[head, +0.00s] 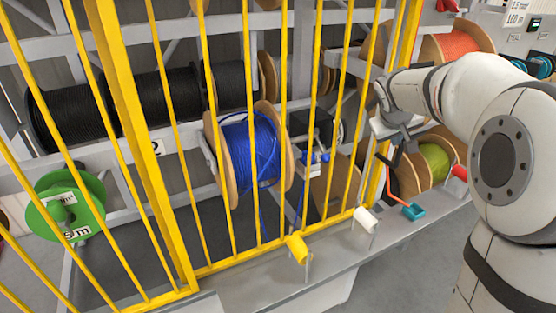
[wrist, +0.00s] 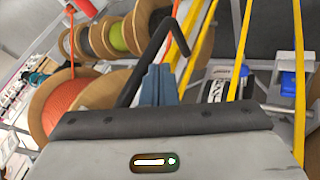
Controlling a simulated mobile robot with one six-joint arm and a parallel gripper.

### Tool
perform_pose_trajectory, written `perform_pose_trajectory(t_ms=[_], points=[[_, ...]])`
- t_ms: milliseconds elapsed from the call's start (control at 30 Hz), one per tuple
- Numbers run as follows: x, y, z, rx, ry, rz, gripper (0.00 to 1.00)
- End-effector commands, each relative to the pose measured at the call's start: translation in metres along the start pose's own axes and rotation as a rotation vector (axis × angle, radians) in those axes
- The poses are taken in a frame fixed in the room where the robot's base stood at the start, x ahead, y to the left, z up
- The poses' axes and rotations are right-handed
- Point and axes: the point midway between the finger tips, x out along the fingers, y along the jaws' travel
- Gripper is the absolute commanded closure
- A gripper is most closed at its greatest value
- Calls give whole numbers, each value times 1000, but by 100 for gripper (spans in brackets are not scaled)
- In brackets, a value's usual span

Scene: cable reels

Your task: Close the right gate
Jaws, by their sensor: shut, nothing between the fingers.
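The right gate (head: 284,90) is a panel of yellow bars across the blue reel in the head view. Its thick left post (head: 130,120) stands beside the left gate (head: 85,65), and its bottom rail runs just behind the ledge. I cannot tell whether it is fully closed. My gripper (head: 393,146) is at the gate's right edge, with its fingers shut and empty. In the wrist view the blue-grey fingertips (wrist: 159,72) are together beside a dark bent bar (wrist: 152,52). Whether they touch it is unclear. Yellow bars also show right of the fingers.
Behind the bars are a blue cable reel (head: 250,150), black reels (head: 70,115) and a green spool (head: 70,205). A yellow stop (head: 297,248) and a white stop (head: 367,220) stand on the grey ledge (head: 260,290). A teal-ended orange lever (head: 412,211) is below my gripper.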

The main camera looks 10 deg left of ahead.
Motion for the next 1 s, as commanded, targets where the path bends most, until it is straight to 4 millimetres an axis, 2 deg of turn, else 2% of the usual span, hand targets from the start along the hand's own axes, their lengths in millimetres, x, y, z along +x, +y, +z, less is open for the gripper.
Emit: perform_pose_trajectory(t_ms=[100, 167, 200, 400, 600, 733, 767, 867, 967, 1000], points=[[-6, -22, 3, -1, -3, -1, 100], [-15, -29, 3, 3, -4, 1, 100], [-29, -26, 1, 4, -3, 1, 100], [-74, -26, 2, 5, -7, -1, 100], [-103, -26, 2, 4, -12, -1, 100], [-110, -25, 6, 7, -16, -4, 100], [-111, -26, 11, 11, -22, -9, 100], [-110, -31, 42, 37, -56, -45, 100], [-108, -43, 96, 86, -113, -106, 100], [-108, -50, 121, 111, -138, -134, 100]])
